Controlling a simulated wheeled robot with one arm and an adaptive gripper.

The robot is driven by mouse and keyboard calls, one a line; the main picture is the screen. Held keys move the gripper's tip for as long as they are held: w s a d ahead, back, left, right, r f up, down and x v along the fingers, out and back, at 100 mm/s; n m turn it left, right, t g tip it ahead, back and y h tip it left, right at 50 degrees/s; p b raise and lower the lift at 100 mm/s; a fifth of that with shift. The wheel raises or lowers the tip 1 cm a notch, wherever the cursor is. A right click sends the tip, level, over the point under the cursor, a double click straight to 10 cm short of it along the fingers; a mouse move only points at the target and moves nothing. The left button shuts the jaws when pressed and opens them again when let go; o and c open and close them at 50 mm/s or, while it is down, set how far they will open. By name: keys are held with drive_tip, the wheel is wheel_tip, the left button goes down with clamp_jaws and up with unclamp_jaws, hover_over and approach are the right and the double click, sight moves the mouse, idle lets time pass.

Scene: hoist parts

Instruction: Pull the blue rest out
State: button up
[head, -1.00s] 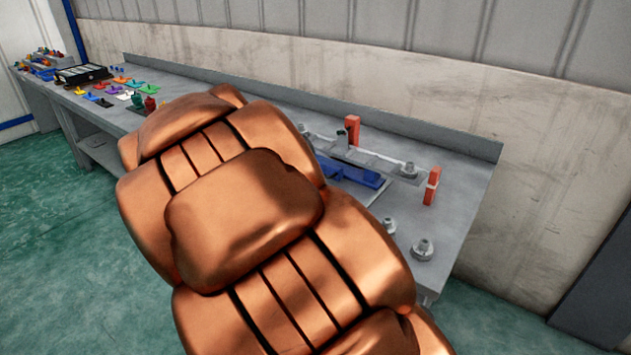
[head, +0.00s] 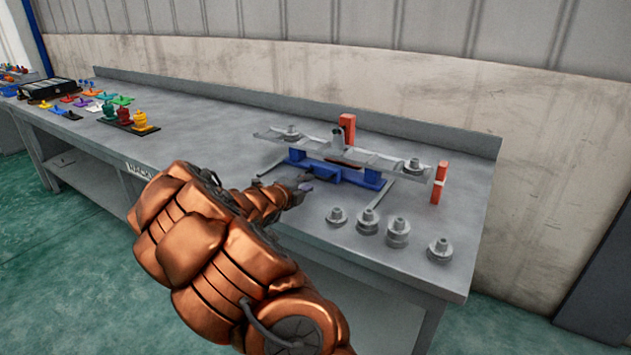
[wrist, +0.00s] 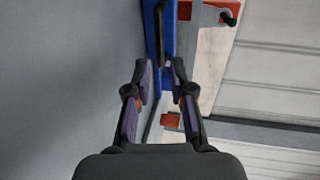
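The blue rest (head: 326,174) lies on the grey bench beneath a long grey beam (head: 352,153). In the wrist view the blue rest (wrist: 152,28) runs up the picture beyond the fingertips, with a dark bar-like part on it. My gripper (wrist: 161,76) is open, its two fingers apart with nothing seen gripped between them. In the head view my gripper (head: 301,187) is at the near left side of the rest, low over the bench. Whether the fingers touch the rest cannot be told.
Two orange-red blocks stand by the beam, one behind (head: 347,128) and one at its right end (head: 439,182). Several grey stepped weights (head: 397,232) stand in front. Coloured parts (head: 108,103) and a black case (head: 48,88) are far left. Bare bench (head: 215,130) lies between.

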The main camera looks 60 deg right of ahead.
sight(318, 178)
drive_tip(key=shift+x, duration=1.15)
drive_tip(key=shift+p+x, duration=0.5)
drive_tip(key=shift+x, duration=2.1)
clamp_jaws()
